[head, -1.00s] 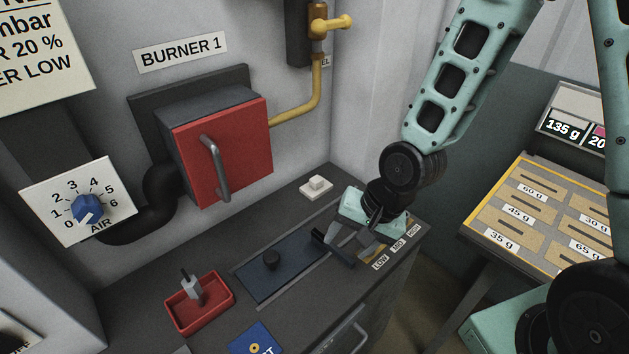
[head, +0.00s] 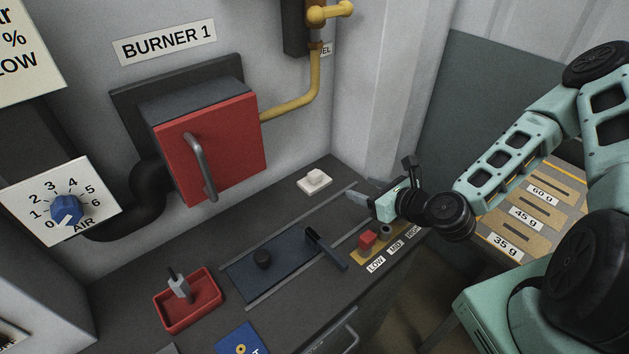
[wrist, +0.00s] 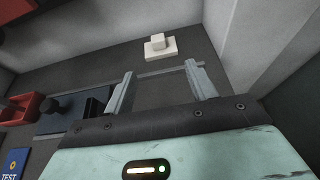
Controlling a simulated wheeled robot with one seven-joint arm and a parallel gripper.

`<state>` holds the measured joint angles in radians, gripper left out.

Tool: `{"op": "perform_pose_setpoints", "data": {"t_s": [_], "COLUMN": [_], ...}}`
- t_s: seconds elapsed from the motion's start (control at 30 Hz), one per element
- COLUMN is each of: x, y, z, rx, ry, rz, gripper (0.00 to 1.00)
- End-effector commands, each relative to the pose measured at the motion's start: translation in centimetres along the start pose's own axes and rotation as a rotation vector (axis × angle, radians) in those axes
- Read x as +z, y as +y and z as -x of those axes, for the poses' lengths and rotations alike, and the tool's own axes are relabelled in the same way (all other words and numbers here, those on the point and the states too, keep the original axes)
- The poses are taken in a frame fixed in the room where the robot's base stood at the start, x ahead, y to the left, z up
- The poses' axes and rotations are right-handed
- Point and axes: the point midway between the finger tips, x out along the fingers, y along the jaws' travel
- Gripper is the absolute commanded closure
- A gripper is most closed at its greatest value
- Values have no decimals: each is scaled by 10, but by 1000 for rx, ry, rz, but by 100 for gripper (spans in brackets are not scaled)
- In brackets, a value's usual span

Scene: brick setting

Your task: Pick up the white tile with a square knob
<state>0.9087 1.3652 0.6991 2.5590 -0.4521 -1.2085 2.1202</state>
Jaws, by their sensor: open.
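The white tile (head: 314,182) with a square knob lies flat on the dark bench top near the back wall, right of the red burner door. In the wrist view the tile (wrist: 160,47) sits ahead of the fingers, between their lines, with its knob on top. My gripper (head: 360,197) is open and empty, to the right of the tile and apart from it. In the wrist view both fingers of my gripper (wrist: 158,78) show spread, with bare bench between them and the tile.
A dark blue plate (head: 285,262) with a black knob and a black-handled slider (head: 325,248) lie left of my gripper. A red tray (head: 188,302) is farther left. The red burner box (head: 215,155) is on the wall.

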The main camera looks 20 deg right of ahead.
Motion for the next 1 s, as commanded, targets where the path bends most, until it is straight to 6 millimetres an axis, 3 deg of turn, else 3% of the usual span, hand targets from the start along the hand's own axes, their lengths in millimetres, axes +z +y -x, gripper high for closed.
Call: {"op": "perform_pose_setpoints", "data": {"t_s": [0.2, 0.77, 1.0], "x": [-6, -7, 0], "y": [1, 0, 3], "z": [-23, -60, -82], "rx": [4, 2, 6], "ry": [-3, 0, 1], "rz": [9, 11, 7], "gripper": [44, 44, 44]}}
